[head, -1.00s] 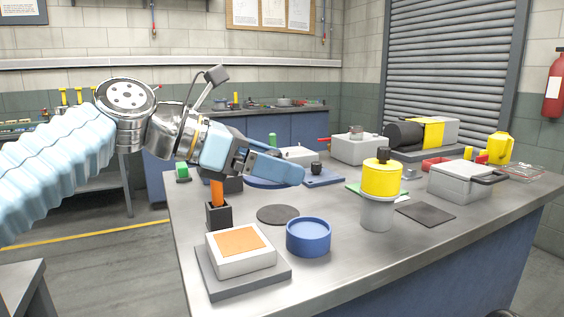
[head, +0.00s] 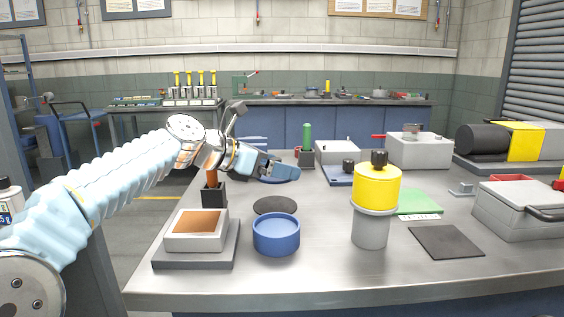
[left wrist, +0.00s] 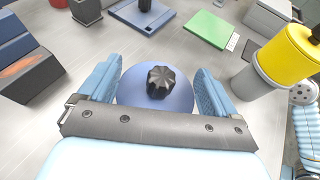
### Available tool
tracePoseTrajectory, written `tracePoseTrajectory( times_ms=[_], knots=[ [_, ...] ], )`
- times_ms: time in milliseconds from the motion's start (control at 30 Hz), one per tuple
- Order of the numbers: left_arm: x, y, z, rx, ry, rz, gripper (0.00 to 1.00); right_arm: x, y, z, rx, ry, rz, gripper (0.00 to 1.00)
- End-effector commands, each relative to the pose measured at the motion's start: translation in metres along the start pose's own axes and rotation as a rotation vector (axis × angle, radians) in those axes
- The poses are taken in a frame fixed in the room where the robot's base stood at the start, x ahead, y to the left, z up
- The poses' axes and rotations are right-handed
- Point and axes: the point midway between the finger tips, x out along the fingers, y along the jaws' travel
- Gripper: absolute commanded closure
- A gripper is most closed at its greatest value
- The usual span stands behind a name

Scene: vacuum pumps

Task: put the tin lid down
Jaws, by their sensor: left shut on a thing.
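The tin lid is a blue disc with a black fluted knob (left wrist: 157,83), held between the two fingers of my left gripper (left wrist: 157,90) in the left wrist view. In the head view my left gripper (head: 277,172) is over the table beyond the round black mat, and the blue lid (head: 283,179) shows partly behind its fingers. Whether the lid touches the tabletop is hard to tell. An open blue tin (head: 276,237) stands nearer the table's front edge. My right gripper is not in view.
A round black mat (head: 275,206) lies bare behind the tin. A yellow-topped grey cylinder (head: 376,190) stands to the right, beside a green board (head: 417,202). A white box with a brown top (head: 196,230) and a black holder (head: 213,194) are on the left. A square black mat (head: 446,242) lies bare.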

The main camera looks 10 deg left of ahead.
Motion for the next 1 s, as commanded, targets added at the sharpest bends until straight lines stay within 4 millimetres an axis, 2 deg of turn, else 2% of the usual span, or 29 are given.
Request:
tracePoseTrajectory(
  times_ms=[467, 1000],
  knots=[
    [0.001, 0.002, -0.002, -0.002, 0.001, 0.004, 0.39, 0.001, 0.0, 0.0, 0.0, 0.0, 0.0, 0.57],
    [0.018, 0.002, -0.045, -0.002, 0.0, 0.005, 0.39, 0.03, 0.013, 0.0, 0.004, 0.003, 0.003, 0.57]
  ],
)
